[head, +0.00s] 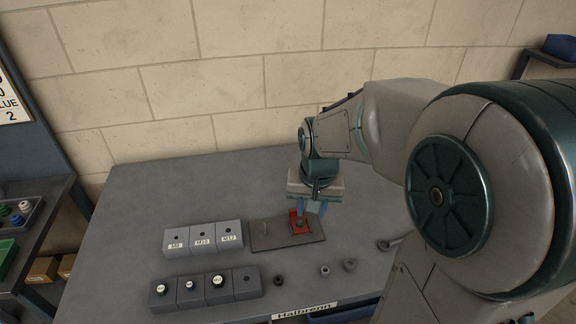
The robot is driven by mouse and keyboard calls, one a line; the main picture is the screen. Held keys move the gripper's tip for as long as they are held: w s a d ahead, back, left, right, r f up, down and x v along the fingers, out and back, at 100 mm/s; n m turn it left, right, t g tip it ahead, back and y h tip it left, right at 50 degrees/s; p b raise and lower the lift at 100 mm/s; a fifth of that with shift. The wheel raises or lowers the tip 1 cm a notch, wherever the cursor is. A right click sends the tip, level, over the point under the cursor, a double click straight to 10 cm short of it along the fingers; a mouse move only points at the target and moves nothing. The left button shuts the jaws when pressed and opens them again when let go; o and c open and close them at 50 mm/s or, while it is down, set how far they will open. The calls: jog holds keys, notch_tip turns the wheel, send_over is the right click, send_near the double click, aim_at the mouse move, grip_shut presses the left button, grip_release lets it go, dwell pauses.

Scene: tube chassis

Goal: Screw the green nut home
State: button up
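My gripper (311,208) hangs just above and slightly right of the red block (303,228). Its two bluish fingers stand apart, with nothing seen between them. The red block sits on the right part of a dark brown plate (268,243) on the bench. A small green piece, which looks like the green nut (299,223), shows on the red block. It is too small to tell how it sits or on what thread. The fingers partly cover the back of the red block.
Grey blocks labelled M8, M10 and M12 (203,239) stand left of the plate. A row of grey holders (205,289) with capped pieces lies in front. Several loose nuts and a wrench-like tool (388,244) lie on the bench (140,220). The left bench area is clear.

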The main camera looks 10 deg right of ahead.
aim_at(300, 221)
jog(key=w+f+m+p, duration=0.1)
jog(key=w+f, duration=0.1)
jog(key=w, duration=0.1)
jog(key=w+f+m+g, duration=0.1)
jog(key=w+f, duration=0.2)
jog(key=w+f+m+p, duration=0.1)
jog(key=w+f, duration=0.1)
jog(key=w, duration=0.1)
jog(key=shift+w+d+f+p, duration=0.1)
jog(key=shift+w+f+p, duration=0.05)
jog(key=shift+f+p, duration=0.15)
notch_tip(300, 221, down, 7)
jog(key=b, duration=0.5)
jog(key=shift+f+n, duration=0.1)
jog(key=shift+n, duration=0.5)
jog(key=n, duration=0.4)
jog(key=shift+n+b, duration=0.4)
jog(key=n, duration=0.6)
jog(key=shift+p, duration=0.3)
